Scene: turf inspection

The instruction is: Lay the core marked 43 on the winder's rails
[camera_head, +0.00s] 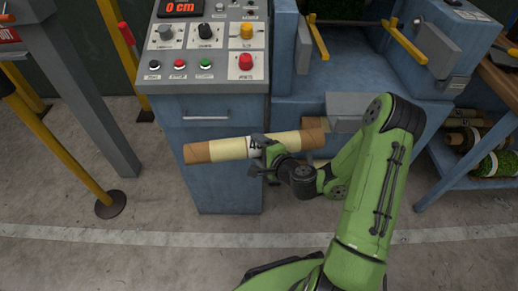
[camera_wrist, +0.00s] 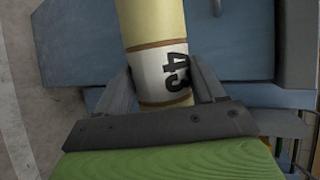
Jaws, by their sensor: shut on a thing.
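The core (camera_head: 215,150) is a cream tube with brown ends. It is held roughly level, tilted slightly up to the right, in front of the blue control cabinet. Its white band with a black 43 (camera_wrist: 172,68) is clear in the wrist view. In the head view my gripper hides part of the number. My gripper (camera_head: 262,152) is shut around the core at this band, and its two fingers (camera_wrist: 165,95) flank the tube in the wrist view. The blue winder (camera_head: 300,100) stands behind.
The control panel (camera_head: 205,50) has knobs, buttons and a red 0 cm display. A grey bracket (camera_head: 346,104) juts from the winder's front. A blue rack with green rolls (camera_head: 490,163) stands at right. Yellow posts (camera_head: 62,148) stand at left. The floor in front is clear.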

